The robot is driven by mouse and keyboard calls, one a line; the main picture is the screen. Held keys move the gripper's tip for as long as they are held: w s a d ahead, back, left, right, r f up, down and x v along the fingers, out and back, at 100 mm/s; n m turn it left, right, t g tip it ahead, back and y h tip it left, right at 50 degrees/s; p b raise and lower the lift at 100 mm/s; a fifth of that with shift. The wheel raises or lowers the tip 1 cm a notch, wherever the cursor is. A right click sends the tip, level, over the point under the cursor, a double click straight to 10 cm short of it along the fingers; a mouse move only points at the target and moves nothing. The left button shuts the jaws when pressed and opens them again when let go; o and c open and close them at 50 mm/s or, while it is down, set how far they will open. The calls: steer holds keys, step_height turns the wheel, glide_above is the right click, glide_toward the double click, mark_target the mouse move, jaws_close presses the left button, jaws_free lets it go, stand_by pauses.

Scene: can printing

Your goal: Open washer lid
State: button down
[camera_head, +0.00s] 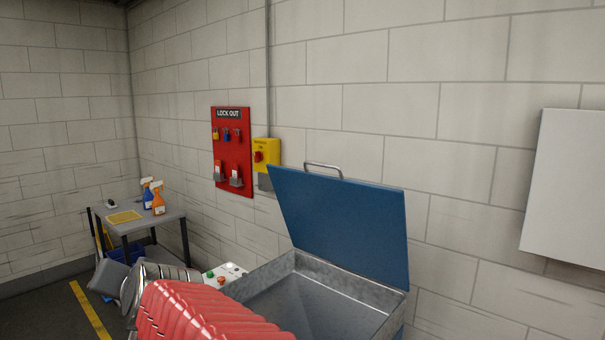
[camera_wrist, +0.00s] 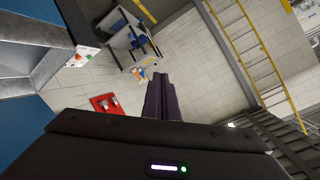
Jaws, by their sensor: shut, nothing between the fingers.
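The washer lid (camera_head: 345,222) is a blue panel with a grey metal handle (camera_head: 323,167) on its top edge. It stands raised, tilted back toward the wall, and the washer's metal basin (camera_head: 322,300) is uncovered below it. In the wrist view the washer's grey edge (camera_wrist: 52,66) shows at the left. My gripper (camera_wrist: 161,80) is shut and empty, its dark fingers together, apart from the washer. The head view shows my red arm at the bottom, covering the basin's front left; the gripper's fingers are not visible there.
A control panel with buttons (camera_head: 226,273) sits left of the basin. A red lockout board (camera_head: 232,150) and a yellow switch box (camera_head: 266,155) hang on the wall. A grey table (camera_head: 165,219) with spray bottles stands at the left. A yellow ladder (camera_wrist: 250,50) shows in the wrist view.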

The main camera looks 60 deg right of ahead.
mark_target(336, 168)
steer(key=d+r+m+g+h, duration=0.1)
steer(key=d+r+m+h, duration=0.25)
steer(key=d, duration=0.55)
steer(key=s+d+r+m+h, duration=0.1)
steer(key=d+r+m+h, duration=0.15)
steer(key=d+m, duration=0.4)
steer(key=d+r+m+g+h, duration=0.1)
steer(key=d+r+m+h, duration=0.25)
steer(key=d, duration=0.65)
steer(key=s+d+m+g+h, duration=0.6)
steer(key=s+d+m+g, duration=0.4)
steer(key=s+d, duration=0.4)
steer(key=shift+s+d+r+m, duration=0.15)
steer(key=shift+d+m, duration=0.4)
steer(key=shift+d, duration=0.55)
steer(key=shift+h, duration=0.25)
steer(key=d+r, duration=0.1)
steer(key=d, duration=1.3)
steer(key=shift+w+r, duration=0.2)
steer(key=shift+w, duration=0.15)
